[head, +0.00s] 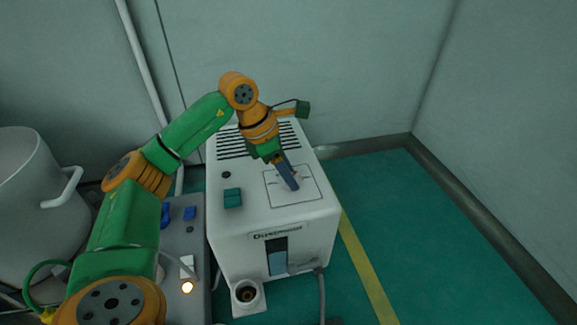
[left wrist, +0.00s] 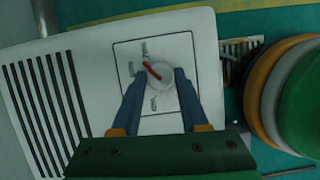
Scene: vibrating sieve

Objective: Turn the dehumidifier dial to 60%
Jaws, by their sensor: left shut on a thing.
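The white dehumidifier (head: 238,240) stands on the floor in the middle of the head view. Its top has a square dial panel (head: 309,187), which also shows in the left wrist view (left wrist: 186,122). The round white dial (left wrist: 157,82) sits in that panel and carries a red pointer line (left wrist: 151,71). In the left wrist view the pointer slants toward the upper left. Small marks are printed around the dial, too small to read surely. My left gripper (head: 292,187) reaches down from above, its two blue-grey fingers shut on the dial from both sides. My right gripper is out of view.
Vent slots (head: 238,141) and a teal switch (head: 232,197) lie on the dehumidifier's top. A grey control box (head: 190,248) with blue switches and a lit lamp stands to its left, beside a large pot (head: 25,190). The green floor to the right is clear.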

